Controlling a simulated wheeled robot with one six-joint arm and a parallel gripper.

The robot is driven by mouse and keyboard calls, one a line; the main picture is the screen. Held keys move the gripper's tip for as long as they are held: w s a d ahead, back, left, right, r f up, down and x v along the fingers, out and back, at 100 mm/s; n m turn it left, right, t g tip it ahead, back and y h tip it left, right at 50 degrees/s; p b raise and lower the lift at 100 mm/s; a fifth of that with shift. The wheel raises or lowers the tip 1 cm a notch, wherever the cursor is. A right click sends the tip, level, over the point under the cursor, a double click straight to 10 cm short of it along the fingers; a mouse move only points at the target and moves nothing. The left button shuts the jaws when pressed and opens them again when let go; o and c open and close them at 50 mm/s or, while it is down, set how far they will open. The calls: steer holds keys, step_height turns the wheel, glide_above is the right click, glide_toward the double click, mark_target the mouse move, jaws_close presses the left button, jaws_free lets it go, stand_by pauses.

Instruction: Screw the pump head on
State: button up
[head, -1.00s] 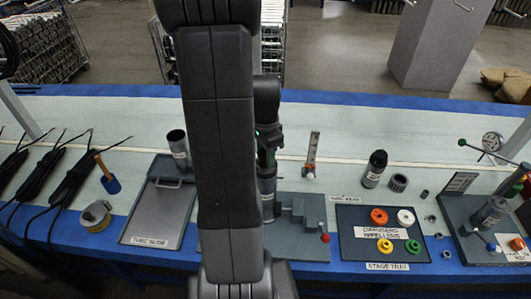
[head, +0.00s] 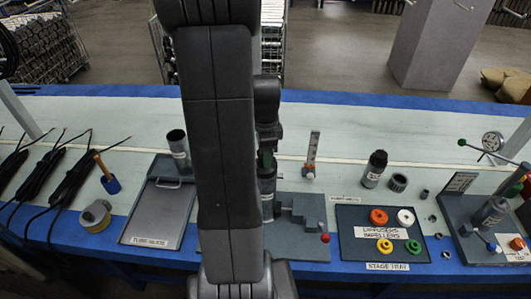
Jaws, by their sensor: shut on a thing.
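My gripper (head: 267,160) is partly hidden behind my dark arm. It points down, shut on what appears to be the pump head, right at the top of an upright grey tube (head: 267,187). The held piece itself is mostly covered by the fingers and the arm, so its threads and seating cannot be seen. The tube stands at the left of a grey stepped fixture (head: 311,238), whose left part is hidden by my arm.
A dark-capped bottle-like cylinder (head: 376,167) and a ribbed ring (head: 398,183) stand to the right. The stage tray (head: 350,250) holds coloured rings. A gauge stand (head: 492,142) is at far right. A grey slide tray (head: 160,215) and black cables (head: 72,185) lie left.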

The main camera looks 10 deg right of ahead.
steer(key=shift+m, duration=1.3)
steer(key=m, duration=0.2)
steer(key=shift+m, duration=0.7)
steer(key=m, duration=0.3)
steer(key=o, duration=0.9)
steer(key=shift+c, duration=0.2)
